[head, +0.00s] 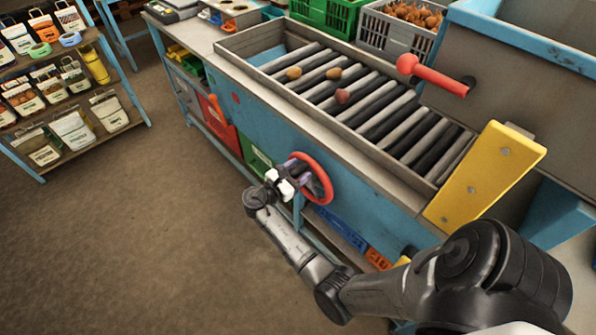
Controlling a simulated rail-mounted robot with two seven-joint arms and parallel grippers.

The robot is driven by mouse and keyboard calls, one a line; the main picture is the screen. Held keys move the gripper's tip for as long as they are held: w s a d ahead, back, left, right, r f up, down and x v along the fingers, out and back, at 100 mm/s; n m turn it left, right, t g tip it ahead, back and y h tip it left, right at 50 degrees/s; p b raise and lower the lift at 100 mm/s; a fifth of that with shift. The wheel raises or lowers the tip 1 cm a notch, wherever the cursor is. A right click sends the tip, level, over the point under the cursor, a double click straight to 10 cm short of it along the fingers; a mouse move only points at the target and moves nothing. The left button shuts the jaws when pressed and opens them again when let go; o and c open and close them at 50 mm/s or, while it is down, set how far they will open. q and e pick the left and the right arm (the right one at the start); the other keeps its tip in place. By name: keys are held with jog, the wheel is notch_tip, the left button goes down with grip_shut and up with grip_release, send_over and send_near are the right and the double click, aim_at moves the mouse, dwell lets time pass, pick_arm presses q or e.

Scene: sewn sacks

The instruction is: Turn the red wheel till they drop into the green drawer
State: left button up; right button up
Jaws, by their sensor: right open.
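The red wheel (322,170) is mounted on the blue front side of the roller table (225,82). My right gripper (284,180) is at the left side of the wheel, with its jaws open. I cannot tell whether it touches the rim. Three small brownish round items lie on the rollers: a tan one (293,72), another tan one (333,73) and a reddish one (342,96). A green drawer front (257,161) shows low under the table, left of the wheel, partly hidden. My left gripper is out of view.
A red bin (218,124) is left of the green drawer. A red-knobbed lever (432,74) and a yellow plate (485,178) are at the table's right. Green (327,15) and grey (392,33) crates stand behind. Shelves of bags (62,90) stand left; the floor between is clear.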

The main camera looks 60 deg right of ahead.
jog(key=shift+c, duration=0.4)
grip_shut()
jog(key=shift+a, duration=0.15)
